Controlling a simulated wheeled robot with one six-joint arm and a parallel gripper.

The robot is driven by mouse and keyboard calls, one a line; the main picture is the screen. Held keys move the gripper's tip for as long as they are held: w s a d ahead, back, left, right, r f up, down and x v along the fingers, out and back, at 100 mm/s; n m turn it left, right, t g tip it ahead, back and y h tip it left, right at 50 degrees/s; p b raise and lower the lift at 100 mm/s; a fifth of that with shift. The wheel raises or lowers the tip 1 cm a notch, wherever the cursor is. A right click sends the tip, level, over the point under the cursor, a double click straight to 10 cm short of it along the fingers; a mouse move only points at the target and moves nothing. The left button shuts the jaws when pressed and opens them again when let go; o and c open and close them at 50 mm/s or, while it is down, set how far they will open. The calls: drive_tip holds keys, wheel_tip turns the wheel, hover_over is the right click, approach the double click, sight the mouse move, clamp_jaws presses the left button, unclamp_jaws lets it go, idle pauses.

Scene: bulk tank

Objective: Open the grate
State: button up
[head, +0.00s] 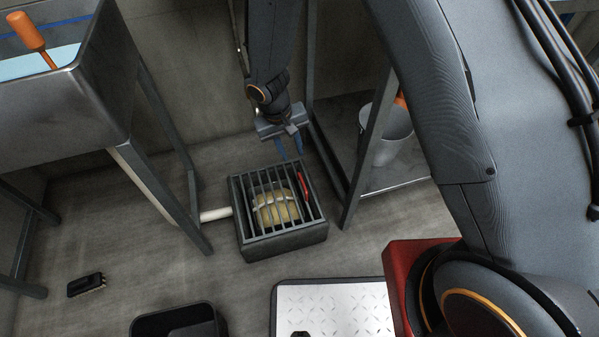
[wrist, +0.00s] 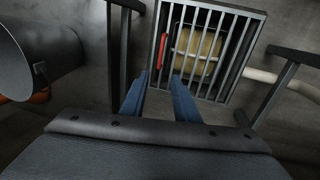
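The grate (head: 262,190) is a set of dark metal bars lying flat over a square box (head: 285,241) on the floor. It looks closed. A red handle (head: 303,186) sits at its right side in the head view and at the left in the wrist view (wrist: 163,50). A yellowish round thing (head: 277,207) shows under the bars. My gripper (head: 290,150) is just beyond the far edge of the box, fingers pointing down. In the wrist view its two blue fingers (wrist: 160,88) are apart with nothing between them, short of the handle.
A metal sink (head: 60,105) on legs stands at left. A metal stand leg (head: 367,150) rises close right of the box, with a grey bucket (head: 386,128) behind it. A white pipe (head: 215,214) meets the box. A brush (head: 86,285) and black tray (head: 178,322) lie in front.

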approach(301, 179)
drive_tip(key=f, duration=0.2)
drive_tip(key=d+f+b, duration=0.1)
drive_tip(key=f, duration=0.2)
drive_tip(key=f+b, duration=0.1)
drive_tip(key=f, duration=0.1)
drive_tip(key=shift+w+d+f, duration=0.15)
drive_tip(key=shift+w, duration=0.1)
clamp_jaws()
